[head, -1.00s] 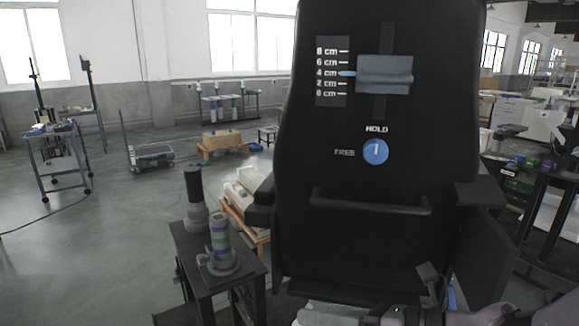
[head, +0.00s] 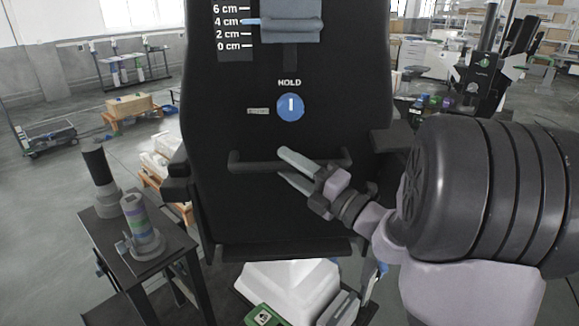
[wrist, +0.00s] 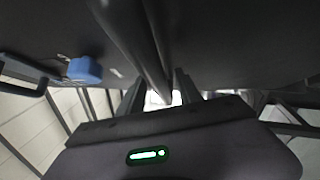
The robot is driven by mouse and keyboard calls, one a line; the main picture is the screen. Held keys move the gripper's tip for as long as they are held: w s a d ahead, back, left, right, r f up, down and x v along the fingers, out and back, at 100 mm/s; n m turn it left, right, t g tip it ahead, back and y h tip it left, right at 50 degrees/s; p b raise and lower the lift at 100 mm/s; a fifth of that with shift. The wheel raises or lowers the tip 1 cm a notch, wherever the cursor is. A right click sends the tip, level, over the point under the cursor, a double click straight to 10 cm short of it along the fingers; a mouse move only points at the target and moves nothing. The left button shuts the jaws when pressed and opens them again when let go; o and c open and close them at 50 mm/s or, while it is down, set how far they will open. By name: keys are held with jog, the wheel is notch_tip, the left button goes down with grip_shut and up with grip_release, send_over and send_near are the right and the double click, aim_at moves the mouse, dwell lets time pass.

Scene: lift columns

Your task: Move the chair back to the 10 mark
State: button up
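The black chair back (head: 345,95) stands upright in the middle of the head view. A blue dial (head: 290,107) on it has its white line upright, towards HOLD. A grey pad (head: 291,30) sits above, its blue pointer by the 4 cm line of a scale (head: 232,32). No 10 mark is readable. A horizontal handle bar (head: 250,164) crosses below the dial. My gripper (head: 283,163) is open at this bar, its fingers apart. In the wrist view my gripper (wrist: 157,90) has the bar (wrist: 135,35) running towards the gap between the fingers. Contact cannot be told.
A small dark table (head: 175,245) with two cylindrical column pieces stands left of the chair. A white box (head: 290,285) and a green item lie below it. Armrests (head: 398,140) stick out at the sides. Open floor (head: 45,200) lies to the left.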

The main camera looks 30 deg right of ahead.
grip_shut()
dwell(0.6)
dwell(0.7)
